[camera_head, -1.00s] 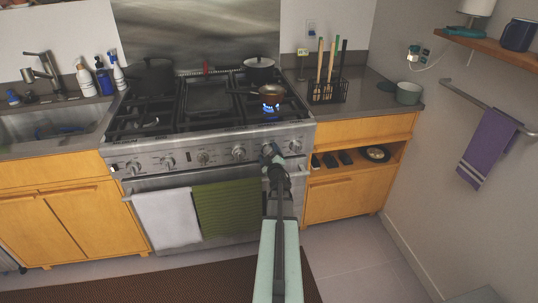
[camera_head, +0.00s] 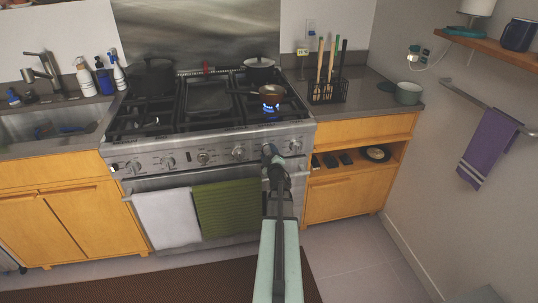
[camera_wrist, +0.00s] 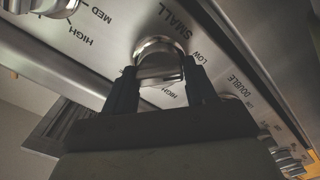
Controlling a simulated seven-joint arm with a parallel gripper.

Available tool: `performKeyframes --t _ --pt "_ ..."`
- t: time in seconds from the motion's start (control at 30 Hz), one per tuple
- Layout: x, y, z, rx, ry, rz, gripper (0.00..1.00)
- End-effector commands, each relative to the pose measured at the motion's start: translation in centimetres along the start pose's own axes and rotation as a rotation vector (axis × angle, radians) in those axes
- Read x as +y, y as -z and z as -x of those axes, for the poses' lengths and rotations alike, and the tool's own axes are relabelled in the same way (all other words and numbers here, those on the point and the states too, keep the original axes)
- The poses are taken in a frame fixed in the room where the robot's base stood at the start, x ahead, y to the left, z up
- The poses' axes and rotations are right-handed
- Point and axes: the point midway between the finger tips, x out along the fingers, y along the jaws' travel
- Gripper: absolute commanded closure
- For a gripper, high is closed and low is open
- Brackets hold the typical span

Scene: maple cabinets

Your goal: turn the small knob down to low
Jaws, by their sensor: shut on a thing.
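The small knob (camera_wrist: 155,48) is a round metal knob on the stove's front panel, with the words SMALL, LOW and HIGH printed around it in the wrist view. My gripper (camera_wrist: 161,74) is shut on it, with one dark finger on each side. In the head view my gripper (camera_head: 268,151) is at the right part of the stove front and hides this knob. A blue flame (camera_head: 269,108) burns under a brown pan (camera_head: 272,94) on the front right burner. Which way the knob points is hard to tell.
Other knobs (camera_head: 239,153) line the panel on the left, and another knob (camera_head: 295,146) is close on the right. A green towel (camera_head: 227,207) and a white towel (camera_head: 167,217) hang from the oven handle below. The floor in front is clear.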

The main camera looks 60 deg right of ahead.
Motion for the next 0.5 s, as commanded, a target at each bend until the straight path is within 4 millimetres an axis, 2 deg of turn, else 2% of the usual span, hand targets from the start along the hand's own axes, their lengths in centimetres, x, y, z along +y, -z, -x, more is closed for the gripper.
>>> performKeyframes --t 0.13,0.17,0.2,0.37,0.5 --pt "0.00 -0.02 0.02 0.000 0.000 -0.001 0.75" --pt "0.00 -0.02 0.02 0.000 0.000 -0.001 0.41" --pt "0.00 -0.02 0.02 0.000 0.000 -0.001 0.38" --pt "0.00 -0.01 0.01 0.000 0.000 -0.002 0.23" --pt "0.00 -0.01 0.01 0.000 0.000 -0.002 0.23"
